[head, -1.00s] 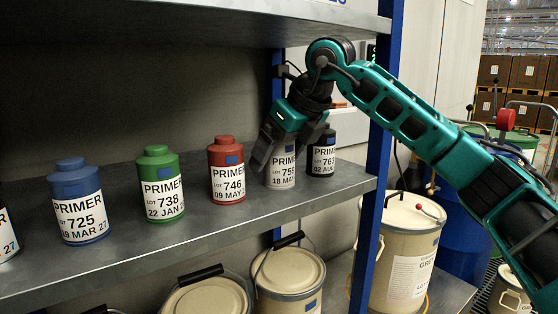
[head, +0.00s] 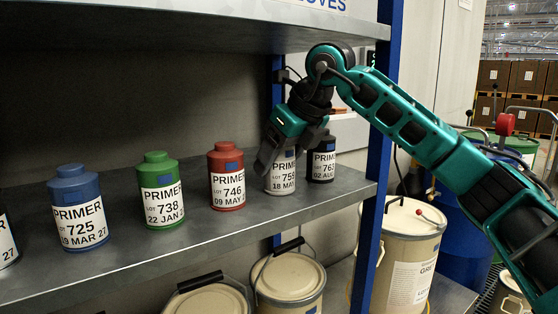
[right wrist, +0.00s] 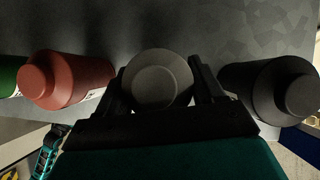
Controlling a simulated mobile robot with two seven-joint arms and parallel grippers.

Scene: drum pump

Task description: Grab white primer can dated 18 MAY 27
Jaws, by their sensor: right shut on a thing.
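The white primer can (head: 281,177) stands on the shelf between the red can and the black can. Its label reads lot 759 and 18 MAY, with the rest of the date cut off. My right gripper (head: 277,150) is over the top of this can and shut on it. In the right wrist view the can's round top (right wrist: 158,80) sits between the two fingers (right wrist: 160,98). The can is upright and seems to rest on the shelf. My left gripper is not in view.
On the same shelf (head: 215,240) stand a red can (head: 226,180), a green can (head: 159,190), a blue can (head: 79,210) and a black can (head: 322,160) close to the right. A blue post (head: 377,150) stands at right. Cream pails (head: 290,278) sit below.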

